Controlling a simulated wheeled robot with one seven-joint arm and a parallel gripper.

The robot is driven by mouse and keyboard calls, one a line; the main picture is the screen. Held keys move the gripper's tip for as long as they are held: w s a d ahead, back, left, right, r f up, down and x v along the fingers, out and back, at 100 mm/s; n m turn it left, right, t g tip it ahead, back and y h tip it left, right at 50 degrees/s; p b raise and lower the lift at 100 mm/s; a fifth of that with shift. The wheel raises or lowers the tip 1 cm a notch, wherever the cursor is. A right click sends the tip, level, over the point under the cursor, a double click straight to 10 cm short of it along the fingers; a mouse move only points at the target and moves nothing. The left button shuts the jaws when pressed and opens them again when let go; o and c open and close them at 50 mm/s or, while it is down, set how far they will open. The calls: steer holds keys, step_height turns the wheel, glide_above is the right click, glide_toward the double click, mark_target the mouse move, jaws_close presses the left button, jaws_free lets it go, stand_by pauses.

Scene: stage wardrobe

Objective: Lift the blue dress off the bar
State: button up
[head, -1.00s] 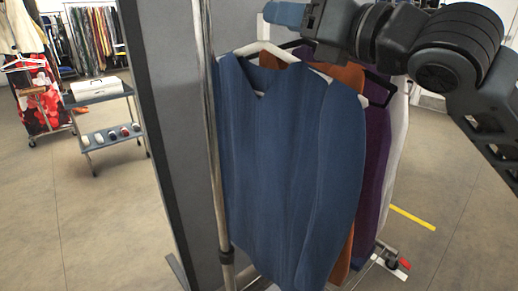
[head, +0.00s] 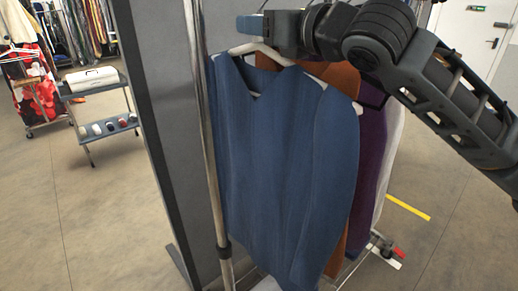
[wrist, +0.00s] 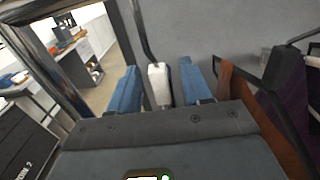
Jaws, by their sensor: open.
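The blue dress (head: 285,165) hangs at the front of the rack on a white hanger (head: 262,50). My gripper (head: 250,26) is level, just above the hanger's shoulders at its neck. In the wrist view, my gripper's two blue fingers (wrist: 160,96) are apart. The hanger's white middle (wrist: 160,78) shows between them, with a gap on each side, and its dark hook rises beyond. The bar itself is not clearly visible. I cannot make out the dress in the wrist view.
Orange (head: 340,78) and purple (head: 370,150) garments hang close behind the dress. A metal upright (head: 210,150) stands at its left, beside a grey panel (head: 165,130). A small cart (head: 105,125) stands farther left. Open floor lies at both sides.

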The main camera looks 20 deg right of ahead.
steer(key=shift+c, duration=0.3)
jaws_close()
stand_by(0.4)
